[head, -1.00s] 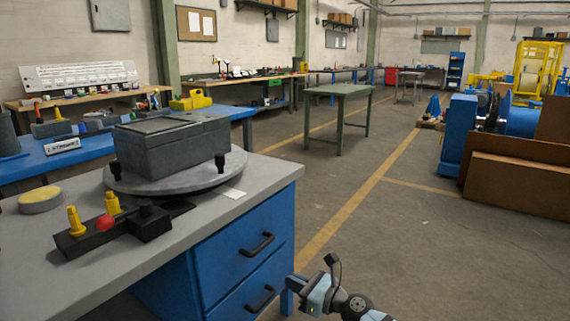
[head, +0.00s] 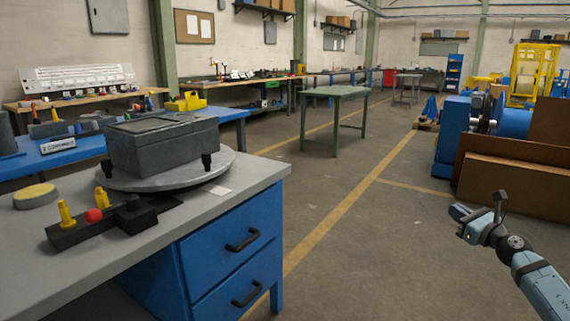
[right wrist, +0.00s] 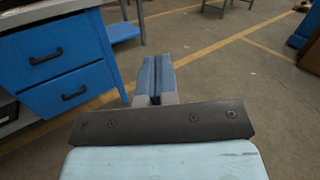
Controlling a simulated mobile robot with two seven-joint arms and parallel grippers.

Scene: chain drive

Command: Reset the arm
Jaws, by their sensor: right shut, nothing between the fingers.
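My right gripper (head: 460,222) is over open floor at the right of the head view, well clear of the workbench. In the right wrist view its two blue fingers (right wrist: 155,78) are pressed together with nothing between them. My left gripper is in neither view.
The grey workbench (head: 215,204) with blue drawers (head: 236,248) stands at left. On it are a dark grey box (head: 160,148) on a round turntable (head: 222,166), a black block with yellow pegs and a red knob (head: 94,215), and a yellow-topped disc (head: 36,195). Brown panels (head: 515,180) lean at right.

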